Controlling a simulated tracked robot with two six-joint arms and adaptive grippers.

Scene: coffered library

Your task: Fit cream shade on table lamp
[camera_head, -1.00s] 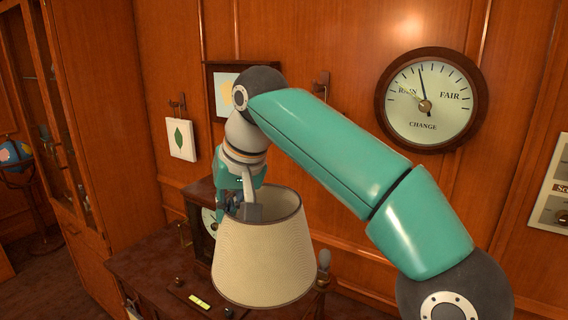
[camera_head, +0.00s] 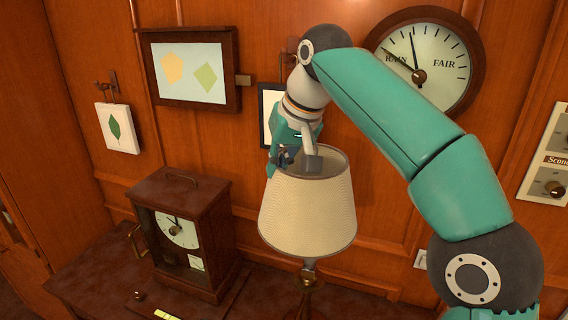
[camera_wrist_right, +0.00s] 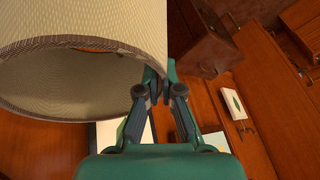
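The cream shade (camera_head: 307,215) hangs upright in my right gripper (camera_head: 293,165), whose fingers are at its upper left rim. In the right wrist view the shade (camera_wrist_right: 80,45) fills the upper left, and the gripper (camera_wrist_right: 153,85) is closed at its edge. The table lamp's brass stem (camera_head: 307,283) shows directly below the shade. The lamp's top is hidden behind or inside the shade, so I cannot tell whether the shade rests on it. My left gripper is not in view.
A wooden clock (camera_head: 183,240) stands left of the lamp on the dark desk (camera_head: 90,275). A round dial (camera_head: 425,65), a framed picture (camera_head: 190,68) and a leaf picture (camera_head: 117,128) hang on the panelled wall behind.

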